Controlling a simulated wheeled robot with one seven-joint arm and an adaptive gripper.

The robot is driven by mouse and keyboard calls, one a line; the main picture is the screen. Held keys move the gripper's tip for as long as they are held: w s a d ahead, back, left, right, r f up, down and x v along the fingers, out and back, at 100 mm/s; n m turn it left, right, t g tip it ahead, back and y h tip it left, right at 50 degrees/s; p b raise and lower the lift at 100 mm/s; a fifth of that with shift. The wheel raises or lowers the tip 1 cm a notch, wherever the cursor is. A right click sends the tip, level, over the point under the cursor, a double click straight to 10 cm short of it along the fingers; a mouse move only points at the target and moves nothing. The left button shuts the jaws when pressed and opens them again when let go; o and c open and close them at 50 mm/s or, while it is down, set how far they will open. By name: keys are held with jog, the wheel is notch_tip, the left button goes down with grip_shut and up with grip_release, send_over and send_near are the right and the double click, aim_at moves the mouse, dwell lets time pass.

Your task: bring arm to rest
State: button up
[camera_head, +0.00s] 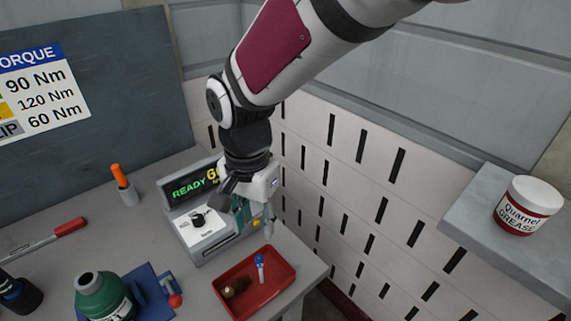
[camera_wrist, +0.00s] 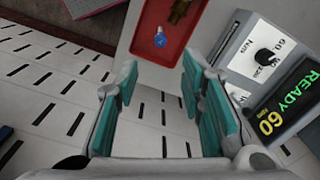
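My gripper (camera_wrist: 160,100) is open and empty in the wrist view, its teal finger pads well apart. In the head view my gripper (camera_head: 252,205) hangs at the end of my arm, in front of the right side of a grey machine (camera_head: 207,248). The machine has a dial and a display that reads "READY 60". The gripper hides part of the machine; whether they touch I cannot tell. The machine also shows at the right of the wrist view (camera_wrist: 237,50).
A red tray (camera_head: 222,287) holds a brown piece and a blue-tipped item (camera_head: 260,262). A green bottle (camera_head: 103,297), an orange-handled tool (camera_head: 121,178) and a red-handled tool (camera_head: 70,227) are on the bench. A grease tub (camera_head: 528,205) stands on the right shelf. The slotted wall is close behind.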

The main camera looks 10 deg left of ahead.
jog(key=w+d+r+t, duration=0.1)
jog(key=w+d+r, duration=0.1)
jog(key=d+r, duration=0.5)
jog(key=s+d+r+n+t, duration=0.1)
jog(key=s+d+r, duration=0.1)
jog(key=d, duration=0.5)
jog(key=s+d+r+n+t, duration=0.1)
jog(key=s+d+r+t, duration=0.1)
jog(key=d, duration=0.6)
jog(key=s+d+r+n+t, duration=0.1)
jog(key=s+d+r, duration=0.3)
jog(key=s+d, duration=0.2)
jog(key=shift+d+n+t, duration=0.3)
jog(key=shift+d, duration=0.95)
jog(key=shift+a, duration=0.1)
